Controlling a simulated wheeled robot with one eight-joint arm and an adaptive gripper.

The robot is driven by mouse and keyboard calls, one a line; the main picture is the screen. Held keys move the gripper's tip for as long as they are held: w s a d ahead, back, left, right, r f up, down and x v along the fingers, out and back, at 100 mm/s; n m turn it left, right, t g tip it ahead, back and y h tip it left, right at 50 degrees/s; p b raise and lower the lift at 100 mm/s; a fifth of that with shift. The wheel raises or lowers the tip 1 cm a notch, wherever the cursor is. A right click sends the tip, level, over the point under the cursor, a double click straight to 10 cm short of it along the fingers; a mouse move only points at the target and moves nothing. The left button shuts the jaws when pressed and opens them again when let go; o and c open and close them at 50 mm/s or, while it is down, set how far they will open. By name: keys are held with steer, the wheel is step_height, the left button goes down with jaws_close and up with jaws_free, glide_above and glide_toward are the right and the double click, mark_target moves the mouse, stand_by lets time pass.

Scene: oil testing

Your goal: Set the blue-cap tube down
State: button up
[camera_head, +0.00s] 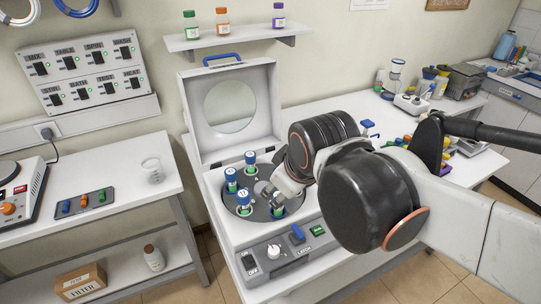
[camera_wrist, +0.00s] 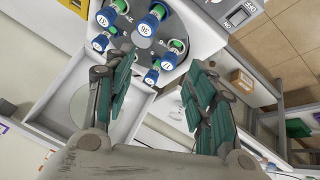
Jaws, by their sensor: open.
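Several blue-cap tubes with white numbered lids and green bodies stand in the grey round rotor (camera_head: 262,205) of the open centrifuge (camera_head: 222,232). Others stand at the back and left of the rotor. In the wrist view my gripper (camera_wrist: 158,68) has its two green-padded fingers spread apart with nothing held. A blue-cap tube (camera_wrist: 147,28) looks largest, just beyond the fingertips. I cannot tell which tube the task means.
The centrifuge lid (camera_head: 232,105) stands raised behind the rotor. Its front panel (camera_head: 285,252) carries a knob and switches. A left bench holds a beaker (camera_head: 152,168) and a dark tray (camera_head: 84,203). A shelf with bottles (camera_head: 236,37) hangs above. Lab equipment stands on the right.

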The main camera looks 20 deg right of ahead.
steer(key=s+m, duration=0.1)
steer(key=s+a+m, duration=0.1)
steer(key=m, duration=0.1)
steer(key=s+a+m, duration=0.1)
steer(key=shift+s+f+m+t+y, duration=0.1)
steer(key=shift+m+t+y, duration=0.2)
steer(key=shift+m+t, duration=0.1)
steer(key=shift+f, duration=0.1)
step_height(320, 180, down, 3)
steer(key=b, duration=0.3)
stand_by(0.5)
